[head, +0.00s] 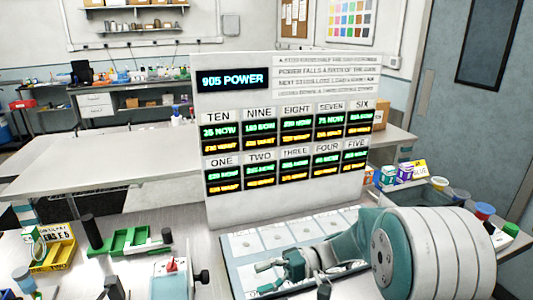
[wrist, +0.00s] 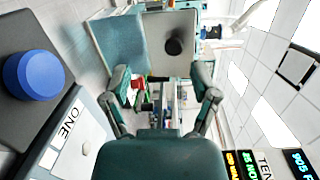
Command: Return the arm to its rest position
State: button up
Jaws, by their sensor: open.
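My gripper (head: 266,277) is low in front of the display board in the head view, over the pale panel at the board's foot. My arm reaches in from the right, bent, with its large white and teal joint at the lower right. In the wrist view the two teal fingers of my gripper (wrist: 163,78) stand wide apart with nothing held between them. The space beyond the fingers shows the room and cluttered items, seen sideways.
The display board (head: 287,204), reading 905 POWER, stands close behind my gripper. A blue knob (wrist: 33,75) is near at left in the wrist view. Several small containers (head: 405,172) stand at right.

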jog(key=s+d+r+m+t+h, duration=0.1)
jog(key=s+d+r+t+h, duration=0.1)
jog(key=s+d+t+h, duration=0.4)
jog(key=s+d+r+m+t+h, duration=0.2)
jog(key=s+d+t+h, duration=0.4)
jog(key=s+d+h, duration=0.3)
jog(key=shift+s+d+r+h, duration=0.25)
jog(key=shift+d+r+h, duration=0.15)
jog(key=shift+d+h, duration=0.2)
